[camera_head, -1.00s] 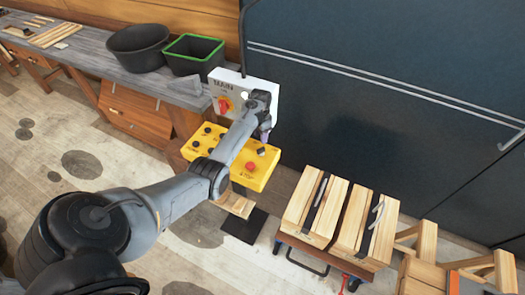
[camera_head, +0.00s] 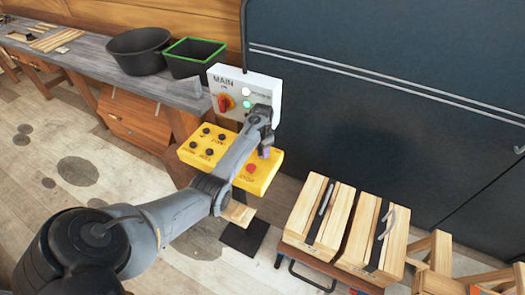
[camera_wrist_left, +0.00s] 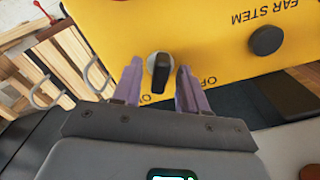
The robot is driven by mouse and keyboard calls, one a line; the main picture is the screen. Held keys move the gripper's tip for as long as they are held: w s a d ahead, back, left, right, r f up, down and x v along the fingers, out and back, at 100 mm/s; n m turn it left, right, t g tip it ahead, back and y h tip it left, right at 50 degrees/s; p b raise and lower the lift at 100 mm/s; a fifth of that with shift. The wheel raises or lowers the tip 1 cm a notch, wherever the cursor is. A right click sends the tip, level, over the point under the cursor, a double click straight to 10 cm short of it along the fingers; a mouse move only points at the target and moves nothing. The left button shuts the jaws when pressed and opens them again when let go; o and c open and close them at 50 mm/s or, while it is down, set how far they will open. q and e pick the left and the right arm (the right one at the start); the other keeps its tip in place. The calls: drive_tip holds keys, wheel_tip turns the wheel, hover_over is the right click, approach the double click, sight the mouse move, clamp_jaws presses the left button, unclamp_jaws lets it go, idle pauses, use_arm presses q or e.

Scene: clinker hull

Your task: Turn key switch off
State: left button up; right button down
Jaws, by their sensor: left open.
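The yellow control box (camera_head: 258,178) stands below the white MAIN panel. Its key switch (camera_wrist_left: 159,72) shows in the left wrist view as a dark upright key on a round light base, near OFF lettering. My left gripper (camera_head: 264,152) is at the right part of the yellow box and hides the key switch in the head view. In the left wrist view the gripper (camera_wrist_left: 159,78) is open, with its purple fingers on either side of the key. I cannot tell whether they touch it. My right gripper is not in view.
The MAIN panel (camera_head: 214,83) has a red rotary switch (camera_head: 224,103) and lit lamps. A red STOP button (camera_head: 251,169) and several black knobs sit on the yellow box. Wooden crates (camera_head: 318,208) stand at the right. Tubs (camera_head: 138,50) stand on the bench.

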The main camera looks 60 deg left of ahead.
use_arm(q)
drive_tip(key=shift+c, duration=0.3)
clamp_jaws()
drive_tip(key=shift+r+n+p, duration=0.1)
drive_tip(key=shift+n+p, duration=0.9)
drive_tip(key=shift+n, duration=0.1)
drive_tip(key=n+p, duration=0.1)
drive_tip(key=n, duration=0.2)
drive_tip(key=shift+n+p, duration=0.3)
drive_tip(key=shift+p, duration=0.1)
drive_tip(key=n+p, duration=0.1)
drive_tip(key=n, duration=0.2)
drive_tip(key=shift+f+n, duration=0.25)
drive_tip(key=shift+n, duration=1.35)
drive_tip(key=shift+s, duration=0.1)
